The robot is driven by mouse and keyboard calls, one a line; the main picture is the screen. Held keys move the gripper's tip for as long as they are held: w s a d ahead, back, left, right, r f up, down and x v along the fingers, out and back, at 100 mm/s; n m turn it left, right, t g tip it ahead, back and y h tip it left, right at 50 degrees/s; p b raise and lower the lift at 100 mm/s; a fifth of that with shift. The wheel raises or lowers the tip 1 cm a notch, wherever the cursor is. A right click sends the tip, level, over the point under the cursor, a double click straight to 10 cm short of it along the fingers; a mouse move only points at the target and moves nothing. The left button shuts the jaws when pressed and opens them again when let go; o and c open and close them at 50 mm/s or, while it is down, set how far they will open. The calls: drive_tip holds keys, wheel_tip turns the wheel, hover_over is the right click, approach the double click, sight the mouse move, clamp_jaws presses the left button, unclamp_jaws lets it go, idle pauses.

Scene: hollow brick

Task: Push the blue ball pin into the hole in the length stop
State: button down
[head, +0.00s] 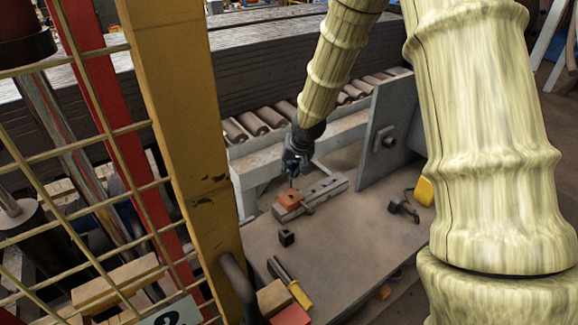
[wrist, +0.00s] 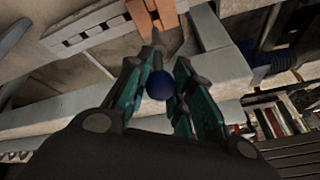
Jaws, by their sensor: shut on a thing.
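The blue ball pin shows in the wrist view as a dark blue ball (wrist: 160,86) between my teal fingers. My gripper (wrist: 158,90) is shut on it. A thin shank seems to run from the ball towards an orange block (wrist: 152,12). In the head view my gripper (head: 292,168) is just above this orange block (head: 287,201), which looks like the length stop. It sits on a grey bar with holes (head: 326,189). The hole in the block is hidden, and I cannot tell whether the pin's tip touches it.
The bar lies on a brown worktable (head: 330,240). A small black block (head: 286,238), a yellow-handled tool (head: 292,286) and a dark clamp-like piece (head: 403,207) lie around it. A grey upright plate (head: 388,135) stands to the right, with rollers (head: 254,121) behind. A yellow post (head: 185,120) rises at left.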

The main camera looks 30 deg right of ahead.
sight(291, 188)
wheel_tip(291, 188, down, 2)
drive_tip(key=shift+w+f+b, duration=0.15)
drive_tip(key=shift+b, duration=0.5)
drive_tip(key=shift+r, duration=0.2)
drive_tip(key=shift+f, duration=0.2)
drive_tip(key=shift+f, duration=0.25)
drive_tip(key=shift+f+b, duration=1.4)
drive_tip(key=shift+f, duration=1.25)
idle(1.9)
drive_tip(key=c, duration=1.2)
unclamp_jaws()
drive_tip(key=shift+o, duration=0.2)
drive_tip(key=shift+r, duration=0.1)
drive_tip(key=v, duration=1.2)
